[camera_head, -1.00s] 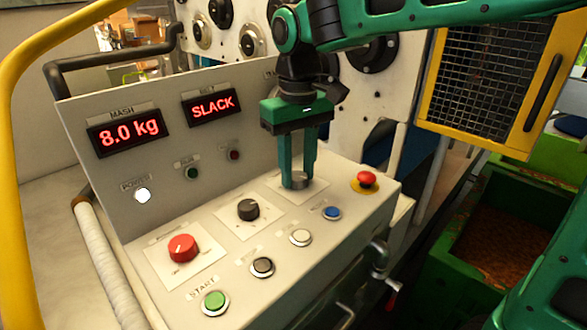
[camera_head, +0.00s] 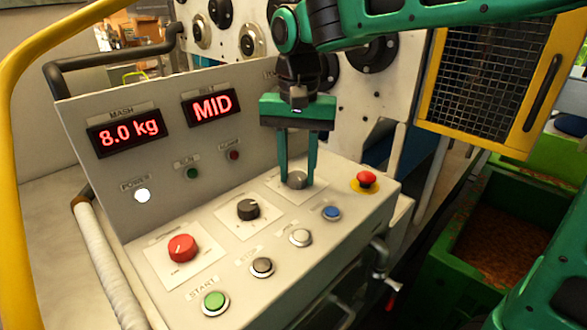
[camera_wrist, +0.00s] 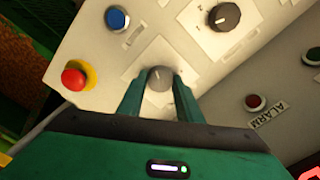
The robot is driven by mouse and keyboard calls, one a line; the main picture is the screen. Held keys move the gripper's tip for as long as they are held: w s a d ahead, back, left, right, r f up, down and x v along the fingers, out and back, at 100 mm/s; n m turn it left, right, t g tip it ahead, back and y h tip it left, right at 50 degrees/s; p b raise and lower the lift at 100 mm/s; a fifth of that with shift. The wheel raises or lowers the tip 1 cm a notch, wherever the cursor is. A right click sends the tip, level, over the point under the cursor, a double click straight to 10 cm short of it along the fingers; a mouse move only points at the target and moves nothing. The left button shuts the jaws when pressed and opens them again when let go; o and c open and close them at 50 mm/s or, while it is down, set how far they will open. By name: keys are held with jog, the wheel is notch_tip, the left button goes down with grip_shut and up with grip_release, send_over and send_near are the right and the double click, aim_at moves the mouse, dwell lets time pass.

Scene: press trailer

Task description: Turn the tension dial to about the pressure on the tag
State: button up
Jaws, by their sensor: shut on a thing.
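The grey tension dial (camera_head: 297,179) sits on the sloped panel at the right, below the displays. My gripper (camera_head: 298,176) points down over it with both green fingers around it, shut on it. In the wrist view the dial (camera_wrist: 158,79) shows between the fingertips (camera_wrist: 160,85), with a light pointer mark too small to read. The right display (camera_head: 212,107) reads "MID" in red. The left display (camera_head: 130,133) reads "8.0 kg" under a MASH label. No tag with a pressure is readable in these views.
A red mushroom button (camera_head: 367,178) stands close to the right of the dial. A black knob (camera_head: 248,209) and a red knob (camera_head: 182,247) lie to the left.

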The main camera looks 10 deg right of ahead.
aim_at(297, 175)
jog(key=shift+s+f+m, duration=0.1)
jog(key=shift+m, duration=0.3)
dwell(0.5)
jog(key=o, duration=1)
jog(key=shift+o, duration=0.2)
jog(key=shift+r, duration=0.2)
jog(key=shift+r, duration=0.35)
notch_tip(297, 175, up, 10)
jog(key=shift+f, duration=0.15)
